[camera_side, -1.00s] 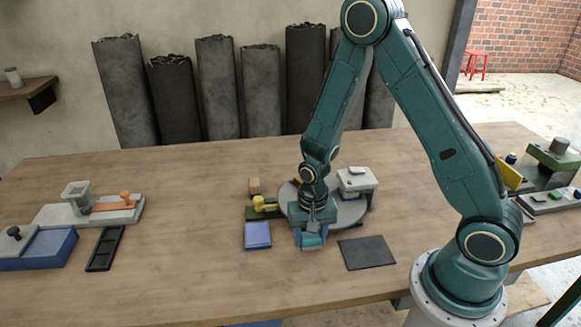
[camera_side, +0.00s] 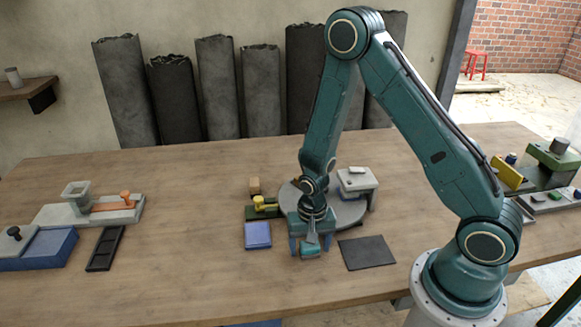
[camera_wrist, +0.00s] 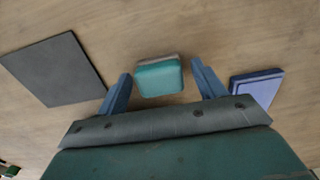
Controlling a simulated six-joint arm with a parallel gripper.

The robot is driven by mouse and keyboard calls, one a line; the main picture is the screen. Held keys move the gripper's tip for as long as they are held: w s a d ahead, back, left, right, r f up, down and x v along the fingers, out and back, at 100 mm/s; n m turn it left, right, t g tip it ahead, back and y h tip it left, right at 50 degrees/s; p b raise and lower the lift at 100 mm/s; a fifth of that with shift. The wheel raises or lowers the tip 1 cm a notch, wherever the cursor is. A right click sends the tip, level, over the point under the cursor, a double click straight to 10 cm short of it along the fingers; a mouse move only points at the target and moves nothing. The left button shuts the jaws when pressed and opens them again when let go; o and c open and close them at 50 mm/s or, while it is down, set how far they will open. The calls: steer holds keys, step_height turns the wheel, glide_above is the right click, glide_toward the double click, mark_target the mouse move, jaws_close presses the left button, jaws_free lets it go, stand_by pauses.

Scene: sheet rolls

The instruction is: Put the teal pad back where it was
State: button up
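The teal pad (camera_wrist: 158,78) shows in the wrist view between my spread fingers, with a gap on each side of it. It has a pale grey-brown strip along its far edge. My gripper (camera_wrist: 161,70) is open and points down at the pad. In the side view my gripper (camera_side: 310,248) is low over the front middle of the table, and the teal pad (camera_side: 310,251) shows partly between its fingers. The blue pad (camera_side: 257,235) lies left of the gripper and the dark grey square mat (camera_side: 367,252) lies right of it.
A round grey turntable (camera_side: 349,213) with a pale block (camera_side: 358,180) on it stands behind the gripper. A green base with a yellow knob (camera_side: 264,205) is left of it. A black tray (camera_side: 105,249) lies farther left. The table between tray and blue pad is clear.

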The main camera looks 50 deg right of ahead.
steer(key=shift+r, duration=0.2)
step_height(320, 180, up, 12)
stand_by(1.1)
stand_by(0.6)
steer(key=s+r+n+t, duration=0.3)
steer(key=s+r+n, duration=0.15)
steer(key=r, duration=1.05)
steer(key=s+a+r+n+t, duration=0.1)
steer(key=s+r+n+t, duration=0.1)
steer(key=s+r+n, duration=0.2)
steer(key=s+r, duration=0.3)
steer(key=s, duration=0.4)
steer(key=shift+a+t, duration=0.2)
steer(key=shift+t, duration=0.1)
